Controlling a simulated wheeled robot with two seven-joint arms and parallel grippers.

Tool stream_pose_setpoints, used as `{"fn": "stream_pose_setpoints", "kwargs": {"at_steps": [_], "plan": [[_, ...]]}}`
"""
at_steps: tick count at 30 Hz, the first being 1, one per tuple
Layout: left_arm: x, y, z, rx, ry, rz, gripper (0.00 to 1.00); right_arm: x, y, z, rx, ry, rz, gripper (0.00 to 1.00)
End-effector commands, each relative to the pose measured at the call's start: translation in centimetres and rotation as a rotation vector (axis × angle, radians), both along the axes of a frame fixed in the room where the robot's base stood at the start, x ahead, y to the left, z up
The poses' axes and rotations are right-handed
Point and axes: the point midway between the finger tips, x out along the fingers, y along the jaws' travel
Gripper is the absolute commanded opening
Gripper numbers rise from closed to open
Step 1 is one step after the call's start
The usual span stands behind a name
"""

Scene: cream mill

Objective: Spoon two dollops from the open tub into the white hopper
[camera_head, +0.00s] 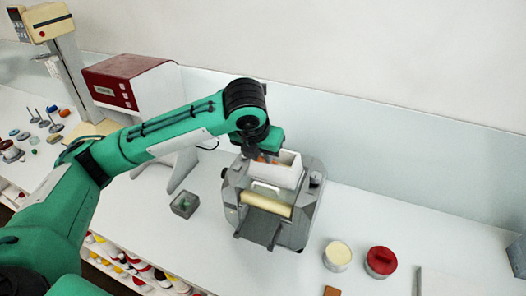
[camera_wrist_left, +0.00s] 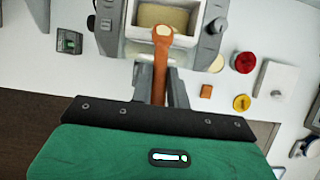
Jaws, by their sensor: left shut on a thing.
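My left gripper (camera_head: 262,154) is over the white hopper (camera_head: 291,172) of the grey mill. In the left wrist view the left gripper (camera_wrist_left: 160,88) is shut on the orange-brown spoon (camera_wrist_left: 163,65). The spoon's far end, with a pale patch, overlaps the near rim of the hopper (camera_wrist_left: 192,22); whether it carries cream I cannot tell. A tan surface shows inside the hopper. The open tub (camera_head: 338,255), with pale cream in it, stands on the counter right of the mill. My right gripper is not in view.
A red-topped tub (camera_head: 381,262) stands right of the open tub, with a brown block (camera_head: 331,291) in front. A small dark grey box (camera_head: 185,204) stands left of the mill. A red and white machine (camera_head: 130,80) stands behind my arm.

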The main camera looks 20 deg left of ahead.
Motion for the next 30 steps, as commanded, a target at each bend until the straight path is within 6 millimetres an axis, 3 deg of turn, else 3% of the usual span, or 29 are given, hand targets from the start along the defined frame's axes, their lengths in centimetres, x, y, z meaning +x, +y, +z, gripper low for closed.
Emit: {"fn": "stream_pose_setpoints", "kwargs": {"at_steps": [15, 30], "plan": [[0.0, 0.0, 0.0, 0.000, 0.003, 0.000, 0.00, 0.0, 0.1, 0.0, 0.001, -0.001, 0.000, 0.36], [0.0, 0.0, 3.5, 0.001, 0.000, 0.000, 0.00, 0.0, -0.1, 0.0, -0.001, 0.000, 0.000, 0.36]]}}
